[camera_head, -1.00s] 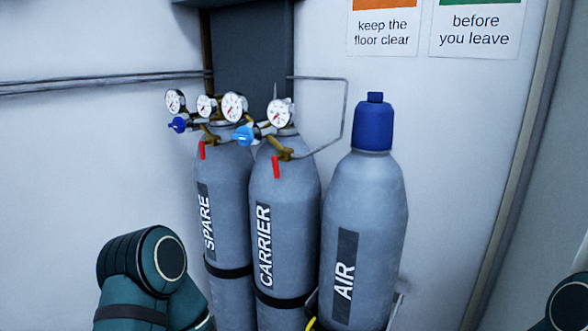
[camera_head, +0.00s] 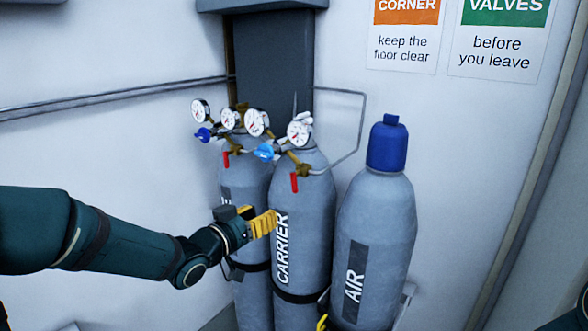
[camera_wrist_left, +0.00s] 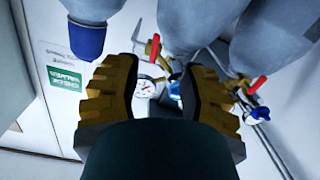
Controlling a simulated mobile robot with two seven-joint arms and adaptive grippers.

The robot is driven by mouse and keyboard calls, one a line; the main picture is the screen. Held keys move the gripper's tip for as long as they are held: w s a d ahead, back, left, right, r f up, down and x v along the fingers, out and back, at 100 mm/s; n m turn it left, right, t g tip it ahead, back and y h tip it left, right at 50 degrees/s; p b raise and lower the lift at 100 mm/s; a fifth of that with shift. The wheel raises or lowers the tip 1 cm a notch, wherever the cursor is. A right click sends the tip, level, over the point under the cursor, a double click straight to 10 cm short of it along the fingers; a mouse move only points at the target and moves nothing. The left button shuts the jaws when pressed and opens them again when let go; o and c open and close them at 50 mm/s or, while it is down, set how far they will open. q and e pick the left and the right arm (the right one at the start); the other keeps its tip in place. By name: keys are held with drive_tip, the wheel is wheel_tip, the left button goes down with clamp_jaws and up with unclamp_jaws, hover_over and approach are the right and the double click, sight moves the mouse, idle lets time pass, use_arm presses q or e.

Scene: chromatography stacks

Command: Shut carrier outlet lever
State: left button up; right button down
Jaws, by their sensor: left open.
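The carrier cylinder (camera_head: 305,225) stands in the middle of three. Its red outlet lever (camera_head: 294,182) hangs down from a brass valve, across the pipe that leads right. My left gripper (camera_head: 264,223), with yellow fingers, is in front of the spare and carrier cylinders, below and left of that lever, not touching it. In the left wrist view the picture is turned over; the open fingers (camera_wrist_left: 160,100) are apart and empty. The carrier lever (camera_wrist_left: 155,48) shows between and beyond them. A yellow piece (camera_head: 322,322) at the bottom edge may be my right gripper; I cannot tell.
The spare cylinder (camera_head: 236,180) has a similar red lever (camera_head: 226,159) close by on the left. Gauges and blue knobs sit above the levers. The air cylinder (camera_head: 375,240) with a blue cap stands right. A thin pipe (camera_head: 362,115) bends to the wall.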

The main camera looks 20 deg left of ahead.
sight(292, 182)
use_arm(q)
drive_tip(key=shift+m+t+h, duration=0.3)
drive_tip(key=r+x, duration=0.1)
drive_tip(key=x, duration=0.3)
drive_tip(key=r+x, duration=0.1)
drive_tip(key=x, duration=0.4)
drive_tip(key=r+p+x, duration=0.1)
drive_tip(key=x, duration=0.3)
drive_tip(key=shift+w+a, duration=0.15)
drive_tip(key=shift+w, duration=0.05)
clamp_jaws()
